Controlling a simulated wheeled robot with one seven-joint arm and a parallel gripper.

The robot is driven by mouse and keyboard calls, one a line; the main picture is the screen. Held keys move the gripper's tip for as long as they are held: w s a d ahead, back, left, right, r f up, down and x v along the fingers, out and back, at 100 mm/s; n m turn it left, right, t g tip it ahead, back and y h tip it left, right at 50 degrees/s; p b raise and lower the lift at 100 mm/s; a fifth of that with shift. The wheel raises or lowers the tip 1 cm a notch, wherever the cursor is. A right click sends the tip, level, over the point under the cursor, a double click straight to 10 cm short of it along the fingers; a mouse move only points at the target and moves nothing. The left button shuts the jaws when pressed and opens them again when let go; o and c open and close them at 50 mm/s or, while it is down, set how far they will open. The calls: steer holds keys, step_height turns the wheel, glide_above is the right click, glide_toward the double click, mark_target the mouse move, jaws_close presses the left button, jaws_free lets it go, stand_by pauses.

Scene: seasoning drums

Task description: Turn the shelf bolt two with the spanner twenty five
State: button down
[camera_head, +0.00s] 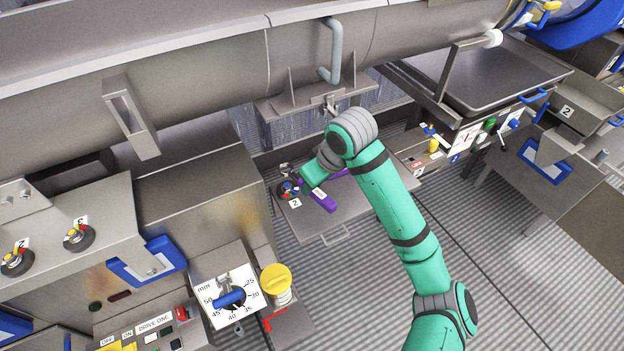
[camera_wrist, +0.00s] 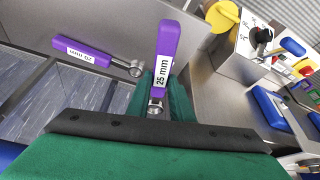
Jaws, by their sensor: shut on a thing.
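The spanner labelled 25 mm (camera_wrist: 165,45) is purple and stands out from between my gripper's fingers (camera_wrist: 160,98) in the wrist view; they are shut on it near its metal ring end. In the head view my gripper (camera_head: 314,170) is low over the small shelf (camera_head: 325,222), beside a dark round bolt fitting with coloured spots (camera_head: 288,190). A label 2 lies just in front of that fitting. A purple spanner handle (camera_head: 322,202) shows right of it; I cannot tell which spanner this is. The bolt is not identifiable in the wrist view.
Another purple spanner (camera_wrist: 90,55), its label upside down, lies left of the held one. A grey machine box (camera_head: 200,205) with a yellow knob (camera_head: 275,279) stands left of the shelf. The steel drum (camera_head: 200,62) hangs above. Open floor (camera_head: 500,230) lies to the right.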

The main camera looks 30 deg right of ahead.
steer(key=shift+s+f, duration=0.15)
steer(key=shift+s, duration=0.1)
steer(key=shift+s+a+f, duration=0.15)
steer(key=shift+f, duration=0.2)
steer(key=shift+w+f, duration=0.2)
steer(key=shift+f, duration=2.15)
steer(key=shift+a+f, duration=0.1)
steer(key=shift+f, duration=0.25)
steer(key=shift+s+f, duration=0.1)
steer(key=shift+f, duration=0.2)
steer(key=shift+s+a+m, duration=0.2)
steer(key=shift+a+m, duration=0.2)
steer(key=shift+m, duration=0.1)
steer(key=shift+a+m+h, duration=0.4)
steer(key=shift+a+m, duration=0.2)
steer(key=shift+w+a+m+h, duration=0.15)
steer(key=shift+a+m+h, duration=0.55)
steer(key=shift+a+m, duration=1.15)
